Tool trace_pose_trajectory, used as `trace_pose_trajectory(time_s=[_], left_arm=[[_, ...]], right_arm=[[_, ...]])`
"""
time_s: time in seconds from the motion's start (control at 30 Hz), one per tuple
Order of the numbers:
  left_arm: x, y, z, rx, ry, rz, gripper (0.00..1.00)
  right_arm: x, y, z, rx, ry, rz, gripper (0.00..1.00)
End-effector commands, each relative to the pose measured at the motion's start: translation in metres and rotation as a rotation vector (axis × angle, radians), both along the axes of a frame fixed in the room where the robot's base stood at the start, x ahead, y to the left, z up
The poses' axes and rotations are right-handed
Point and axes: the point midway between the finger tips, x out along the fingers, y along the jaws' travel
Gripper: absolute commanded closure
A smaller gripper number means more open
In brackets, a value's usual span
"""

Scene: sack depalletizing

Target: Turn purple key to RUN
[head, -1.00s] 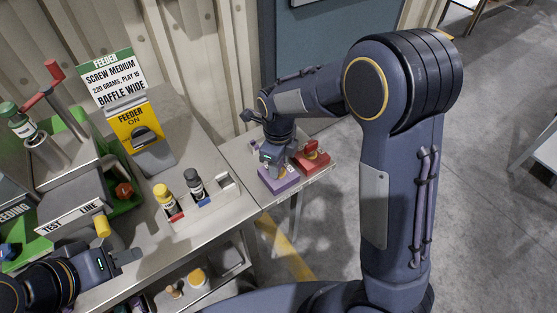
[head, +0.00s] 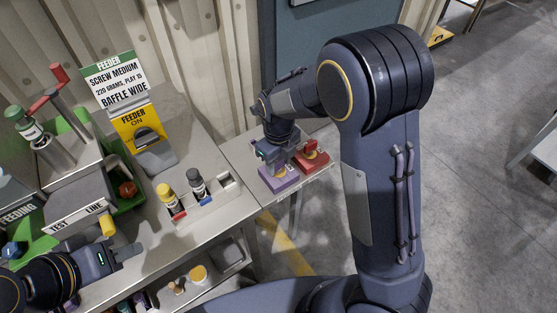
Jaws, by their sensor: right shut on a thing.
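The purple key box (head: 279,181) sits on the small side table at the right end of the bench. My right gripper (head: 279,170) points down over it and is shut on the key, which is mostly hidden behind the gripper. The key's exact angle and the RUN mark cannot be made out. A red box with a red key (head: 312,157) stands just right of the purple one. My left gripper (head: 135,252) is over the bench's front edge, far from the boxes. Its fingers are small and seen side-on, so their opening is unclear.
A tray (head: 225,190) with a yellow-capped bottle (head: 165,193) and a dark-capped bottle (head: 197,181) lies left of the side table. A yellow FEEDER ON sign (head: 136,119) and a green machine (head: 127,203) stand further left. A corrugated wall rises behind.

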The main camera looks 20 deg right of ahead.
Motion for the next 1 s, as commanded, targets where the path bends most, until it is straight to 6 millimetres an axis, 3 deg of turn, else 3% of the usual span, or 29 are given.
trace_pose_trajectory(time_s=[0.5,1.0], left_arm=[[0.0,0.0,0.026,0.0,0.0,0.0,0.64],[0.0,0.0,0.03,0.0,0.0,0.0,0.64]], right_arm=[[0.0,0.0,0.002,-0.002,-0.001,-0.311,0.82],[0.0,0.0,0.002,-0.001,0.001,-0.351,0.82]])
